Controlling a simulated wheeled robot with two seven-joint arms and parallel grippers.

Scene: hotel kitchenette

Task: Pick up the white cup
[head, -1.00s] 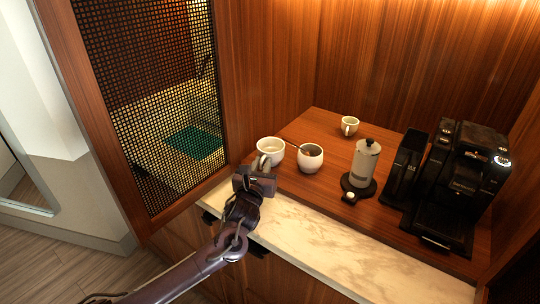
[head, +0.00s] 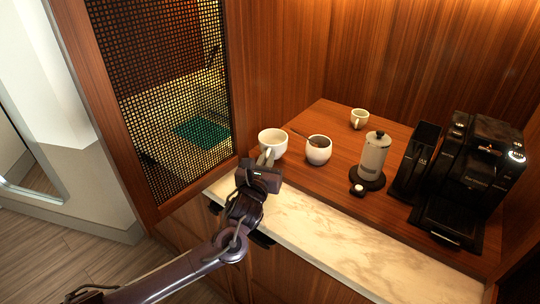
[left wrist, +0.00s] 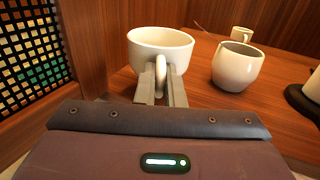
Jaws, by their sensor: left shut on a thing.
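The white cup (head: 275,143) is upright at the left end of the wooden counter, with its handle toward me. My left gripper (head: 265,158) reaches it from the front and is shut on the handle. In the left wrist view, the fingers (left wrist: 161,82) stand on either side of the handle, below the rim of the cup (left wrist: 143,55). I cannot tell whether the cup's base touches the counter. My right gripper is not in view.
A white bowl (head: 318,153) with a spoon is close to the cup's right. A small cup (head: 359,118) is behind. A French press (head: 375,155) and black coffee machine (head: 470,180) stand right. A mesh panel (head: 165,95) rises left. The marble front strip (head: 330,235) is clear.

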